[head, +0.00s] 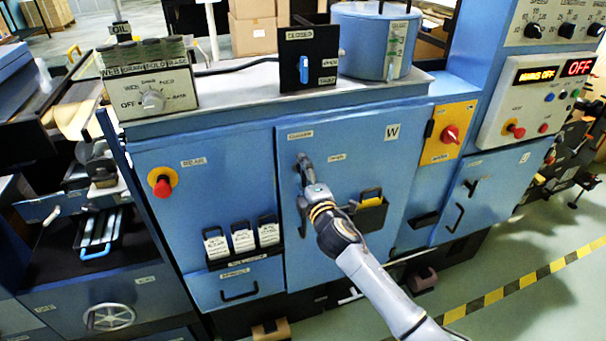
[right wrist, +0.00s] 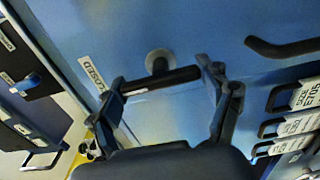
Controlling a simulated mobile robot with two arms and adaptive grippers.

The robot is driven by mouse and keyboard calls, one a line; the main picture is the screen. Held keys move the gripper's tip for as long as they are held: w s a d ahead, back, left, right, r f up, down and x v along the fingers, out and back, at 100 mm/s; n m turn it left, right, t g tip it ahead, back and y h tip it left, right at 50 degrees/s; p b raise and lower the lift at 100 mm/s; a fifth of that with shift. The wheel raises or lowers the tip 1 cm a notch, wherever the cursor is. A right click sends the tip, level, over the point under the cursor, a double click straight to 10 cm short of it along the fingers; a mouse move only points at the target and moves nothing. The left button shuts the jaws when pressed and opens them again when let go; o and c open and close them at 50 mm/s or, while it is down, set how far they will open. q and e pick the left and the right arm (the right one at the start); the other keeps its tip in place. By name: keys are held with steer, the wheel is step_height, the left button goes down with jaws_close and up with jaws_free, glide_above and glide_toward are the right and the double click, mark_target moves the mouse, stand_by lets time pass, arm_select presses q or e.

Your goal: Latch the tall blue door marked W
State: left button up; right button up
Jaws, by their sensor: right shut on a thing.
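The tall blue door marked W (head: 364,225) is in the middle of the head view, and it looks flush with the cabinet front. Its dark latch lever sits near the upper left, by a CLOSED label (head: 300,135); an OPEN label (head: 336,156) is to the right. My right gripper (head: 304,168) is at this lever and partly hides it. In the right wrist view, the black lever (right wrist: 160,79) with its round grey hub lies between the fingers of my right gripper (right wrist: 163,84), which is shut on it. The CLOSED label shows beside the left finger. My left gripper is not in view.
A black pull handle (head: 302,215) is below the lever. A dark pocket (head: 370,216) is on the door, right of my wrist. Card holders (head: 243,238) and a red button (head: 161,185) are on the left panel. The floor on the right is clear, with striped tape.

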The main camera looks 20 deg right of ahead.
steer(key=o, duration=1.1)
steer(key=shift+s, duration=0.25)
steer(key=s, duration=1.1)
steer(key=shift+s+d, duration=0.2)
steer(key=shift+s, duration=0.05)
steer(key=shift+f, duration=0.1)
